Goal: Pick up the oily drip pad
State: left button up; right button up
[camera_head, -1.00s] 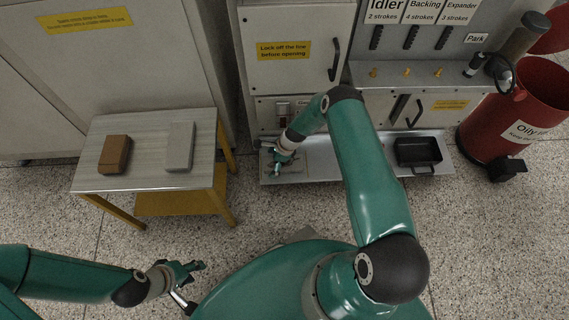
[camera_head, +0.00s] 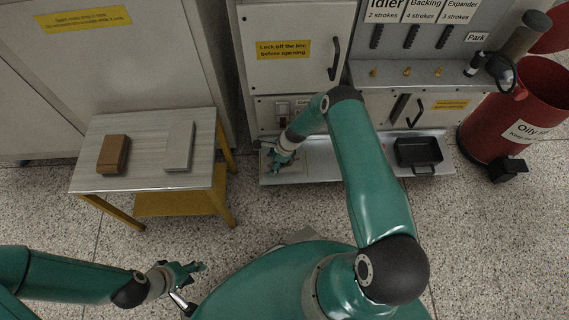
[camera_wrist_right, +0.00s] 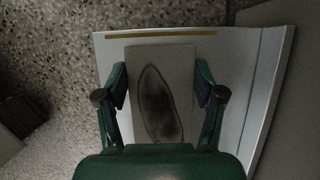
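The oily drip pad (camera_wrist_right: 165,72) is a flat grey rectangle with a dark oval stain, seen in the right wrist view lying on a pale metal tray (camera_wrist_right: 228,50). My right gripper (camera_wrist_right: 161,82) is open, with one finger on each side of the pad in that view. I cannot tell whether the fingers touch it. In the head view my right gripper (camera_head: 276,163) is low over the left end of the tray (camera_head: 320,160), and the pad is mostly hidden there. My left gripper (camera_head: 196,267) is empty and open above the floor at lower left.
A black pan (camera_head: 418,153) sits on the tray's right part. A red bin (camera_head: 500,125) stands at right. A small table (camera_head: 145,150) at left holds a brown block (camera_head: 113,155) and a grey block (camera_head: 179,146). Machine cabinets rise behind the tray.

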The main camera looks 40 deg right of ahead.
jog(key=shift+c, duration=0.6)
